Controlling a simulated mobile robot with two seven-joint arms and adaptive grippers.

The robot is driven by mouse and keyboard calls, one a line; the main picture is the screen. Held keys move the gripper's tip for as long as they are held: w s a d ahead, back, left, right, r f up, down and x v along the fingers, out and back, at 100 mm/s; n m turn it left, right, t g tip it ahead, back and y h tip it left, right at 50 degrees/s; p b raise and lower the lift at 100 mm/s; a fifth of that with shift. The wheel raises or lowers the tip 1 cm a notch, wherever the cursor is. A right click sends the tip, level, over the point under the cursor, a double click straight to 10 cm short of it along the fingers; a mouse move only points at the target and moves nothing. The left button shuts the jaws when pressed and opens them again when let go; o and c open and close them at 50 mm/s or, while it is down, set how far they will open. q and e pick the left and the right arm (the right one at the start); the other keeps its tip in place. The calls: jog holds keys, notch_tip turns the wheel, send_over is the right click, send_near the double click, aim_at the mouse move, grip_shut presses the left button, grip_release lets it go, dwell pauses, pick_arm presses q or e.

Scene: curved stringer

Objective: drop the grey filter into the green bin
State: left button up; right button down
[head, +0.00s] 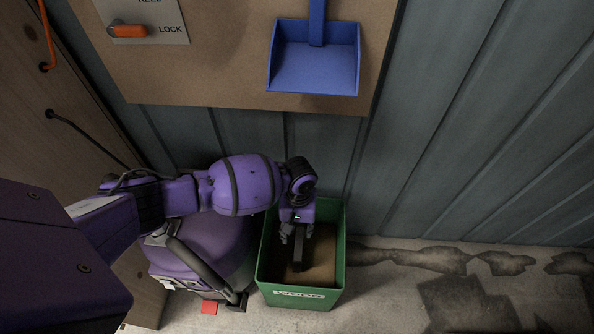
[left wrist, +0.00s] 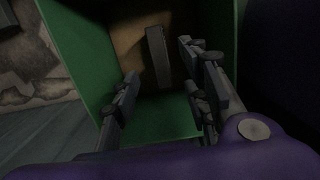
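The green bin (head: 300,304) stands on the floor against the wall in the head view, its front labelled "WOOD". Its inside shows brown material at the bottom. My left gripper (head: 297,232) points down into the bin's opening. In the left wrist view its fingers (left wrist: 160,85) are spread apart with a gap between them. The grey filter (left wrist: 158,57) is a dark narrow block beyond the fingertips, inside the green bin (left wrist: 155,120), apart from both fingers. It also shows below the gripper in the head view (head: 298,254). I cannot tell whether it rests on the bottom. My right gripper is not in view.
A blue dustpan (head: 314,70) hangs on a brown board above the bin. An orange lever (head: 129,31) marked "LOCK" is at upper left. A wooden panel (head: 40,130) stands at left. The stained floor right of the bin is clear.

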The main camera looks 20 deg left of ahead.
pick_arm(q)
jog(key=shift+w+r, duration=0.1)
jog(key=shift+w, duration=0.05)
notch_tip(320, 180, up, 12)
jog(key=w, duration=0.1)
jog(key=shift+w+a, duration=0.15)
dwell(0.3)
dwell(0.4)
